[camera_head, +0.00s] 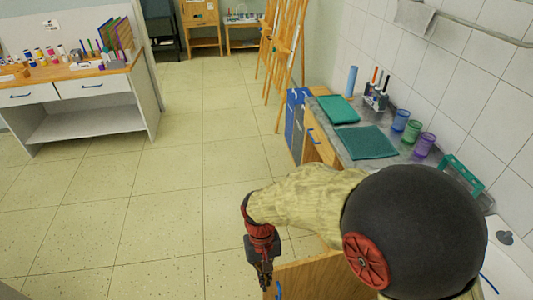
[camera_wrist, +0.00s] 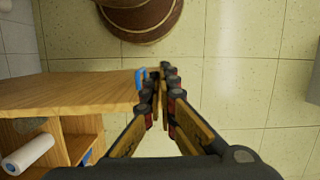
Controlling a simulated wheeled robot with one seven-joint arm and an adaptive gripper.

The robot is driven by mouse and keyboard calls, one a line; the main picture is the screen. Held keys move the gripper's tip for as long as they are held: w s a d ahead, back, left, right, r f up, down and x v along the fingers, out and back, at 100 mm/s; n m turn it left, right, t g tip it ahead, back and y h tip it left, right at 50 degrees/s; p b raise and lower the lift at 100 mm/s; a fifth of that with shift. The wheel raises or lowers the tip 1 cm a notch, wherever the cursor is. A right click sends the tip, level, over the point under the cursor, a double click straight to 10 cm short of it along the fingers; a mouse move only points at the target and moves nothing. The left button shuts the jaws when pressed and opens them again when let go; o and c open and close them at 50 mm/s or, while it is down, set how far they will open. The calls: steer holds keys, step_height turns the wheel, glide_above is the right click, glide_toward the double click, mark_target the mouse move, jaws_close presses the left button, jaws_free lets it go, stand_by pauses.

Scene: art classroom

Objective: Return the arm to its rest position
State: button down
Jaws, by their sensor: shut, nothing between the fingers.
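My gripper (camera_head: 262,278) hangs down at the lower middle of the head view, below my bent arm, beside a wooden panel. In the wrist view my gripper (camera_wrist: 162,82) points away over the floor with its two fingers together and nothing between them. The tips are close to a blue handle (camera_wrist: 140,78) on the edge of the wooden panel (camera_wrist: 75,93). I cannot tell whether they touch it. My arm covers part of the counter side and the panel in the head view.
The wooden panel (camera_head: 322,280) stands out below the counter (camera_head: 355,145). The counter bears green mats (camera_head: 366,142), coloured cups (camera_head: 412,131) and a bottle rack. A white roll (camera_wrist: 28,154) lies in an open shelf. The tiled floor (camera_head: 165,200) to the left is clear up to a white worktable (camera_head: 90,122).

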steer(key=s+d+r+m+t, duration=0.1)
steer(key=d+r+t, duration=0.3)
steer(key=d+r, duration=0.5)
steer(key=s+d+r+m+t, duration=0.1)
steer(key=s+d+r+t, duration=0.2)
steer(key=d+r, duration=0.7)
step_height(320, 180, up, 7)
steer(key=shift+s+d+m+t+y, duration=0.25)
steer(key=shift+s+m+t+y, duration=0.05)
steer(key=shift+t, duration=0.4)
